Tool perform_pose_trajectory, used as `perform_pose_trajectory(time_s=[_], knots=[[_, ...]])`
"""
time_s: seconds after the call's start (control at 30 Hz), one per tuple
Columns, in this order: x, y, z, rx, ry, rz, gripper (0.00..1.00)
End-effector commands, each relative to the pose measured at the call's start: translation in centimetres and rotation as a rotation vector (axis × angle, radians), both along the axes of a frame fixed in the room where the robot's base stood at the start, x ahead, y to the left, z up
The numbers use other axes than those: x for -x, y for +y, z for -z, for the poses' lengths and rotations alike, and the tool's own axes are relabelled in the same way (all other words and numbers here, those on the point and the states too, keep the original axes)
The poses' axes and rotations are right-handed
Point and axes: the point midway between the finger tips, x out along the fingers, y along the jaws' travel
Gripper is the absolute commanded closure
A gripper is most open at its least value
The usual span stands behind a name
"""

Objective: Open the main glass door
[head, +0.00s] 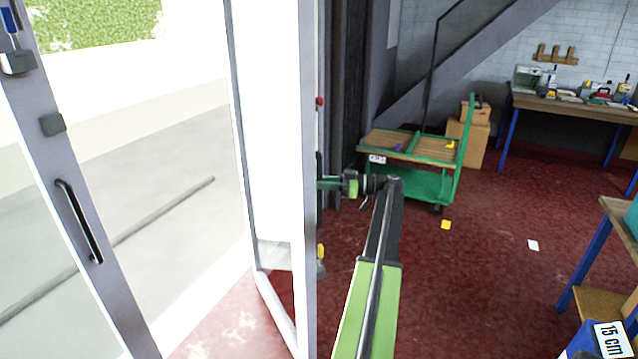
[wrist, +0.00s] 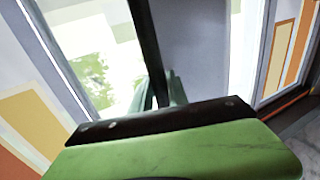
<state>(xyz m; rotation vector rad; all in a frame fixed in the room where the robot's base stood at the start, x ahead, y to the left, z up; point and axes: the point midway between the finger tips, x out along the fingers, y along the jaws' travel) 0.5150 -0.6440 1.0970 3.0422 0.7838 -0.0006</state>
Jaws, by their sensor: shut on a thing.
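A glass door leaf with a grey frame (head: 309,240) stands almost edge-on in the middle of the head view. My gripper (head: 328,184) is at the right side of this frame, at about mid-height. In the wrist view, a dark upright bar (wrist: 146,38), which looks like the door's handle, runs down to my gripper's fingertips (wrist: 168,92). The gripper is shut on this bar; the exact contact is partly hidden by the green gripper body. Another grey-framed glass panel at the left bears a black handle (head: 80,222), apart from my gripper.
Daylight and pale paving show through the glass and opening at left. A green cart (head: 420,180) stands behind my gripper on the red floor. A workbench (head: 570,105) is at the back right, and a blue box (head: 585,343) at the lower right. The floor between is mostly clear.

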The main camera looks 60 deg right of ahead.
Motion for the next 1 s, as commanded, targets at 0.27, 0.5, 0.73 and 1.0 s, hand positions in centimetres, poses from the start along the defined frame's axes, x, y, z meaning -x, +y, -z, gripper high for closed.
perform_pose_trajectory(time_s=[0.27, 0.5, 0.73, 1.0], knots=[[-0.2, 0.0, -0.2, -0.002, -0.005, 0.001, 0.62], [-0.2, 0.1, -0.1, -0.001, -0.003, -0.001, 0.59], [1.3, -0.8, -0.1, -0.001, -0.002, 0.001, 0.59], [7.6, -4.5, 0.0, -0.001, -0.003, 0.003, 0.59]])
